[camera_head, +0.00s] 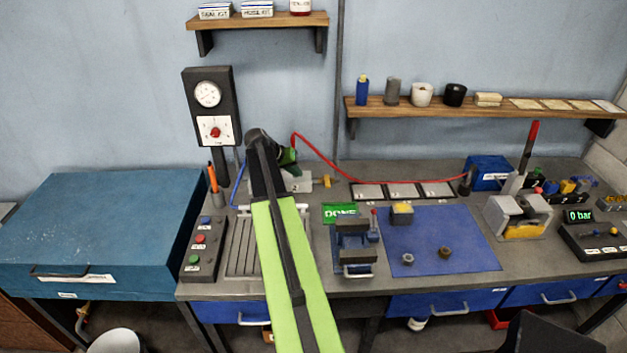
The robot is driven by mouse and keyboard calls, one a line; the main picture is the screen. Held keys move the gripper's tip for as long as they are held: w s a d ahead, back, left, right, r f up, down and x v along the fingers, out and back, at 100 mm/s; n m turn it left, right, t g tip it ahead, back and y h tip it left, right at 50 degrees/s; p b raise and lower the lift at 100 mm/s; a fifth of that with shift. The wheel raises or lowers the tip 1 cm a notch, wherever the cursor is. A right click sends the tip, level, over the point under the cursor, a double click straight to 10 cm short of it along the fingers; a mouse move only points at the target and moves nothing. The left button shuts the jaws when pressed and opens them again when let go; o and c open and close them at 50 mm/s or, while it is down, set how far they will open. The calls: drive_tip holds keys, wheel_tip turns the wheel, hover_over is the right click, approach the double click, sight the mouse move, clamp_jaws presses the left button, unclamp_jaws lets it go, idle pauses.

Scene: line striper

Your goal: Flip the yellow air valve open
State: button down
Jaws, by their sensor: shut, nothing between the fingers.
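A small yellow valve handle (325,181) shows at the right end of a pale grey block (299,182), toward the back of the bench. It looks like the air valve; its exact angle is too small to read. My green and black arm reaches up from the bottom of the view to the block. My gripper (289,162) is at the arm's far end, above the block and left of the yellow handle. It is shut and empty, apart from the handle. Its fingertips are small and partly hidden, and the arm covers the block's left part.
A red hose (345,172) arcs from behind my gripper to the right. A gauge panel (209,108) stands behind on the left. A green DONE plate (340,213), a dark clamp fixture (354,248) and a blue mat (470,232) lie right of my arm. A blue case (110,215) is left.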

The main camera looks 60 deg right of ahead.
sight(327, 179)
drive_tip(key=b+x, duration=0.8)
drive_tip(key=x, duration=0.3)
drive_tip(key=shift+w+a+f, duration=0.1)
drive_tip(key=shift+a+f, duration=0.05)
drive_tip(key=shift+a, duration=0.05)
drive_tip(key=shift+s+d+r+p, duration=0.2)
drive_tip(key=shift+s+d+r, duration=0.1)
drive_tip(key=shift+s, duration=0.3)
drive_tip(key=shift+s+d+r+p, duration=0.2)
drive_tip(key=shift+s+d+r, duration=0.15)
drive_tip(key=shift+s, duration=0.25)
drive_tip(key=shift+s+d, duration=0.35)
drive_tip(key=shift+s, duration=0.1)
drive_tip(key=shift+w+a, duration=0.1)
